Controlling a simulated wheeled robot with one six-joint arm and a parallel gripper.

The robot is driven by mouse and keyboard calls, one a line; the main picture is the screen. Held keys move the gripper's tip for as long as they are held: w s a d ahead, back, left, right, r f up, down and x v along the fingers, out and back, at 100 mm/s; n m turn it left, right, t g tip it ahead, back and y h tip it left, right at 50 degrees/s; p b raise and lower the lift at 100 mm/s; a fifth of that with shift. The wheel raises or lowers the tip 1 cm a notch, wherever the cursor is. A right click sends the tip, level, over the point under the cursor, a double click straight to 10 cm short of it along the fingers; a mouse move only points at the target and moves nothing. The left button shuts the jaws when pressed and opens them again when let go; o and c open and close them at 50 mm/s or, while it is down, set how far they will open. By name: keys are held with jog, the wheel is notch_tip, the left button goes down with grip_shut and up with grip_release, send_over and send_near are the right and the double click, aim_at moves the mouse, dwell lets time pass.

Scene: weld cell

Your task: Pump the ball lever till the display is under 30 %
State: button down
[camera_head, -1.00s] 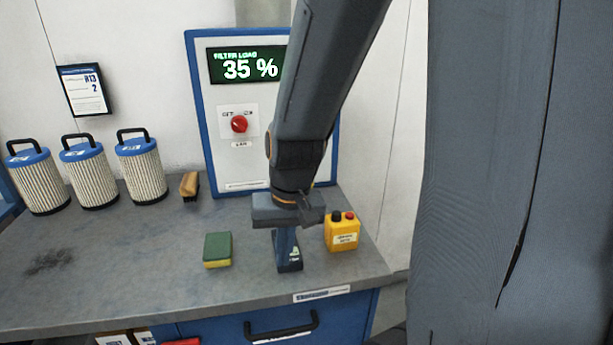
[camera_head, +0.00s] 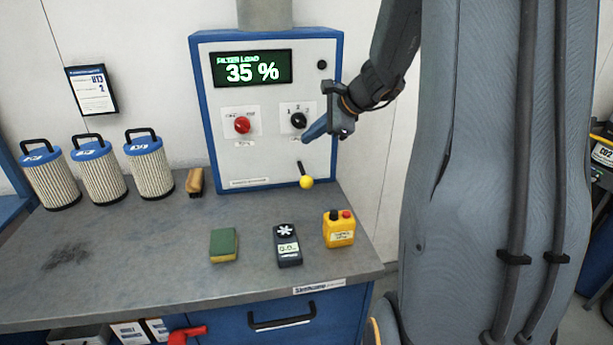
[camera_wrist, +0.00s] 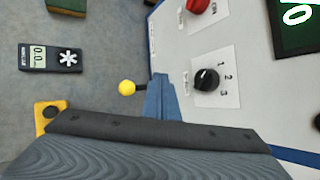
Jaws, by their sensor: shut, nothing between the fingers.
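The display (camera_head: 251,68) on the upright blue-framed panel (camera_head: 221,150) reads "FILTER LOAD 35 %". The ball lever (camera_head: 306,182) is a yellow ball on a short dark rod low on the panel, with the ball at the rod's lower end. It also shows in the wrist view (camera_wrist: 127,88). My gripper (camera_head: 309,135) is shut and empty, in front of the panel's right part, above the lever and close to the black knob. In the wrist view its blue fingers (camera_wrist: 160,95) lie just right of the ball; I cannot tell whether they touch the rod.
The panel has a red knob (camera_head: 242,125) and a black selector knob (camera_head: 298,120). On the bench (camera_head: 150,255) are a green-yellow sponge (camera_head: 223,245), a handheld meter (camera_head: 288,246), a yellow button box (camera_head: 338,229), a brush (camera_head: 194,181) and three filters (camera_head: 147,165).

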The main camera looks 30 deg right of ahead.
jog(key=b, duration=0.7)
send_over(310, 179)
notch_tip(310, 179, down, 9)
jog(key=shift+r, duration=0.1)
dwell(2.0)
jog(key=shift+f+b, duration=0.45)
jog(key=shift+b, duration=0.1)
